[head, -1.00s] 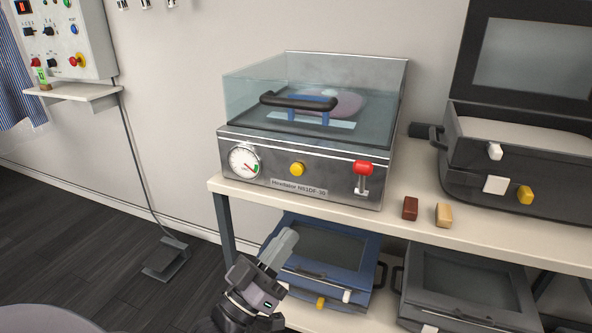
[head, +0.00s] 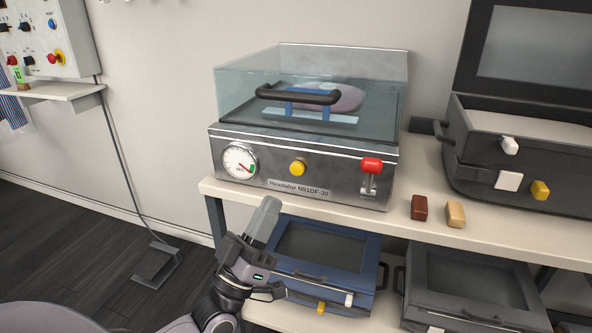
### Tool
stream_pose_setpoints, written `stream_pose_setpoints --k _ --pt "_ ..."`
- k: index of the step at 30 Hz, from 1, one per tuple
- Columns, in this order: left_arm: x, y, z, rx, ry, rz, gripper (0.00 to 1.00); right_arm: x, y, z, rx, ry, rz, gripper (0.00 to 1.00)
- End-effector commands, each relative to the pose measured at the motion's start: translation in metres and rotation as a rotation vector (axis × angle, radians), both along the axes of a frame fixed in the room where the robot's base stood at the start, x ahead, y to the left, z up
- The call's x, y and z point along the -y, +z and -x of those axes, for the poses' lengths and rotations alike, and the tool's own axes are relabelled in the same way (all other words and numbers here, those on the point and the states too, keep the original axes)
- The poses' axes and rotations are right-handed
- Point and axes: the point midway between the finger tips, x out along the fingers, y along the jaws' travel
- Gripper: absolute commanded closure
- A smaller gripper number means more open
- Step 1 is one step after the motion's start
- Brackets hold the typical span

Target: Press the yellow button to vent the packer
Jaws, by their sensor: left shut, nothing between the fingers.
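The packer (head: 240,190) is a steel box on the upper shelf, with a clear lid (head: 240,95) that is down. A pinkish item (head: 348,98) lies under the lid beside a blue rack. The round yellow button (head: 297,168) is on the packer's front, between a dial gauge (head: 240,162) and a red-handled lever (head: 371,166). My left gripper (head: 268,208) is shut and empty. In the picture its tip is below and left of the button, apart from it. My right gripper is not in view.
The shelf (head: 440,235) also holds a dark red block (head: 419,207), a tan block (head: 455,214) and an open dark packer (head: 480,180). A blue machine (head: 325,262) and a grey machine (head: 465,285) sit below. A control panel (head: 45,45) hangs at upper left.

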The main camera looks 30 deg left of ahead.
Motion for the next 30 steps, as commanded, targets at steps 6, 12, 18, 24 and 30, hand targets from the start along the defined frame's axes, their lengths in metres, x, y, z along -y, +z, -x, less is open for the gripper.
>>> stream_pose_setpoints --k 6,12,18,24,30 --pt "-0.002 -0.002 -0.010 0.000 0.000 -0.001 1.00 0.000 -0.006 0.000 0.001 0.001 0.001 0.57" --pt "-0.009 -0.003 -0.036 0.002 0.001 -0.001 1.00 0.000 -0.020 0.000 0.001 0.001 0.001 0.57" --pt "-0.015 -0.003 -0.063 0.001 0.000 -0.001 1.00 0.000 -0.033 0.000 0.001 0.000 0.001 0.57" --pt "-0.019 -0.001 -0.080 0.001 0.000 0.000 1.00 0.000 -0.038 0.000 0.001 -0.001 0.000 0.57" --pt "-0.020 -0.001 -0.086 -0.002 0.000 -0.001 1.00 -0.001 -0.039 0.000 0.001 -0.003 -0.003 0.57"
